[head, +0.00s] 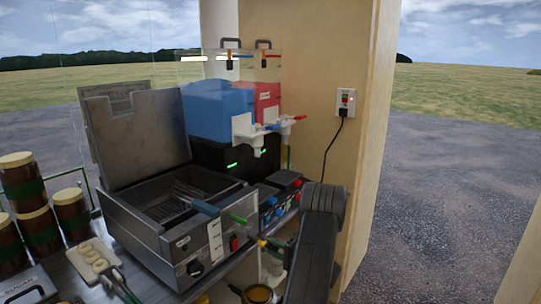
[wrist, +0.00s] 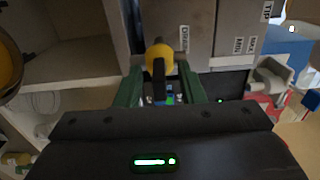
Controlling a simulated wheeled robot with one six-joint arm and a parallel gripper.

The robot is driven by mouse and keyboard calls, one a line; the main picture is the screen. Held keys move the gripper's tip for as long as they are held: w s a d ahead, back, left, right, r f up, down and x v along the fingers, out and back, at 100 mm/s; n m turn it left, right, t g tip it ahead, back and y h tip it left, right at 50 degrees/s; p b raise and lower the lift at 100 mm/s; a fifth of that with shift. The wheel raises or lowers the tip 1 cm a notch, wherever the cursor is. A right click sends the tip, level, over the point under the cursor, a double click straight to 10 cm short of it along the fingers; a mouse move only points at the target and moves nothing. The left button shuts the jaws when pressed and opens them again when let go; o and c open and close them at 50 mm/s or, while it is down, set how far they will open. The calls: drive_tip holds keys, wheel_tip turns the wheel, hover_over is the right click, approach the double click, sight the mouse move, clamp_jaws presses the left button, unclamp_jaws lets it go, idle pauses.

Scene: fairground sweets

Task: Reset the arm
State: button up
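My gripper (wrist: 161,80) shows in the wrist view with its two green fingers apart. A yellow-ended dark lever (wrist: 159,57) appears between or just beyond the fingers, below the panel with a label that seems to read DRAIN. A gap shows on both sides of the lever; I cannot tell its depth from the fingertips. In the head view my dark arm is at the lower middle, right of the fryer (head: 190,262), and my gripper is mostly hidden.
A drinks dispenser (head: 218,105) with blue and red tanks stands behind the fryer. A wooden wall (head: 310,90) with a socket (head: 345,102) and cable stands close to my arm. Open ground lies right.

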drive_tip(key=b+v, duration=0.3)
drive_tip(key=v, duration=1.1)
drive_tip(key=p+x, duration=0.3)
drive_tip(key=x, duration=1.1)
drive_tip(key=shift+a+r, duration=0.1)
drive_tip(key=shift+f+n, duration=0.2)
drive_tip(key=shift+n, duration=0.2)
drive_tip(key=shift+d+n+b, duration=0.2)
drive_tip(key=shift+n+b, duration=0.25)
drive_tip(key=shift+n, duration=0.35)
drive_tip(key=n+b, duration=0.1)
drive_tip(key=n, duration=0.5)
drive_tip(key=shift+r, duration=0.15)
drive_tip(key=n, duration=0.5)
drive_tip(key=shift+s+a+b, duration=0.1)
drive_tip(key=shift+b, duration=0.3)
drive_tip(key=shift+n+p, duration=0.35)
drive_tip(key=shift+n, duration=1.85)
drive_tip(key=shift+r, duration=0.1)
